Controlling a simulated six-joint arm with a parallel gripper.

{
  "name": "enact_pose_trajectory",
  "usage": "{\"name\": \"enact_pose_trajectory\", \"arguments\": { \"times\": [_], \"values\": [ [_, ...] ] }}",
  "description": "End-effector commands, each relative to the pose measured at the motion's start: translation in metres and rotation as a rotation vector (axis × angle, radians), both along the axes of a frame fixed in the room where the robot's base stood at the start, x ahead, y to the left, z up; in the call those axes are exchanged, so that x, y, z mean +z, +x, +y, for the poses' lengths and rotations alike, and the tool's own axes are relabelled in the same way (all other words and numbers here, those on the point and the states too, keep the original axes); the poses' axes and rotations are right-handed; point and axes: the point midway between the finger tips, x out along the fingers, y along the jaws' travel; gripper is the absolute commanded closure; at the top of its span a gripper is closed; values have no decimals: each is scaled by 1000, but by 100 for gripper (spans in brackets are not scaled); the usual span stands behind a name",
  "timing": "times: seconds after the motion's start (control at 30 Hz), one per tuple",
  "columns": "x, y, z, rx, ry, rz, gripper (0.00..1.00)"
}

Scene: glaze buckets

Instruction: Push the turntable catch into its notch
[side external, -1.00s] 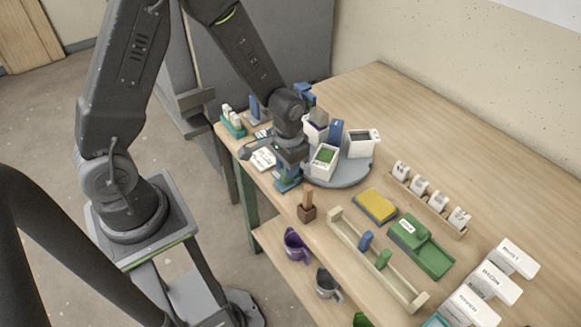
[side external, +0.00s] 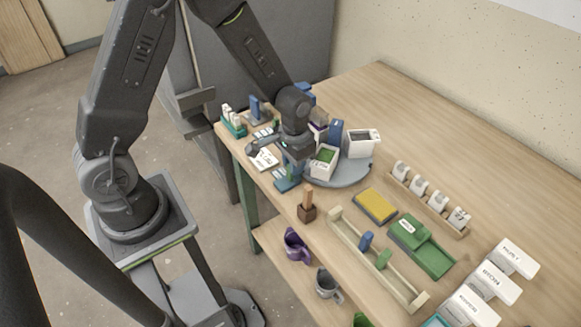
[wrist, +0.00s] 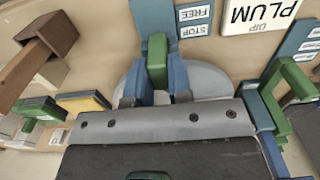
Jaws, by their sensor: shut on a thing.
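The turntable (side external: 352,179) is a grey disc carrying several buckets. The blue catch base (side external: 286,184) lies beside its near left edge, and its FREE and STOP labels (wrist: 195,22) show in the wrist view. My gripper (side external: 292,167) is low over this base, close to the turntable rim. In the wrist view, my gripper (wrist: 157,84) is shut on the green catch piece (wrist: 157,52), with one blue finger on each side. Part of the grey disc (wrist: 208,82) shows behind the fingers. The notch is hidden, so I cannot tell whether the catch sits in it.
White buckets (side external: 361,142) stand on the turntable close to my gripper. A brown block with an upright handle (side external: 307,212), a yellow sponge-like pad (side external: 375,205) and a wooden rack (side external: 375,262) are in front. A PLUM card (wrist: 262,14) lies beside the catch base.

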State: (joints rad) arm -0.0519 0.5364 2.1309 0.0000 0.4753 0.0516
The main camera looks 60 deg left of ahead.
Motion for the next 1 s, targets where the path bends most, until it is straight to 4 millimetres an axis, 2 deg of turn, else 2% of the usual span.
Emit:
{"name": "enact_pose_trajectory", "arguments": {
  "times": [0.03,0.23,0.53,1.0],
  "values": [
    [1,1,0,1,0,-3,78],
    [0,1,0,1,0,-2,60],
    [6,1,0,0,0,-3,60],
    [59,1,0,0,0,-5,60]
  ]
}}
